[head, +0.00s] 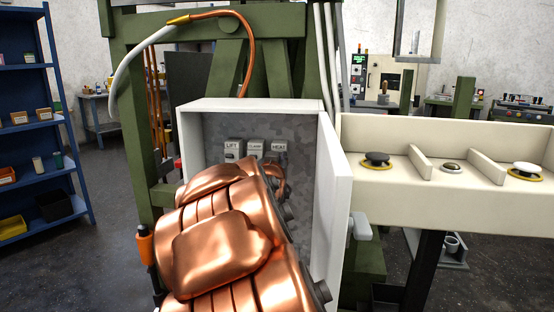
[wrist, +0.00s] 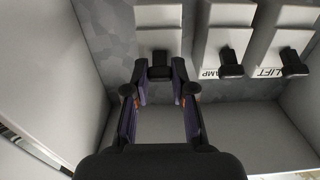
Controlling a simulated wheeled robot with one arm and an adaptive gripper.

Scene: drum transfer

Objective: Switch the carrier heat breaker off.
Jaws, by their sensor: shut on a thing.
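The heat breaker (head: 279,149) is the rightmost of three grey breakers on the back wall of an open white cabinet (head: 330,200). In the wrist view, which is upside down, the heat breaker (wrist: 158,18) is the leftmost, and its label does not show. Its black lever (wrist: 160,68) sits between the fingertips of my gripper (wrist: 161,92). The fingers are shut on that lever, one on each side. In the head view my copper-coloured arm reaches into the cabinet and hides the gripper and the levers' lower parts.
The cabinet walls are near on both sides. The cabinet door stands open at right, beside a cream panel (head: 430,205) with buttons.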

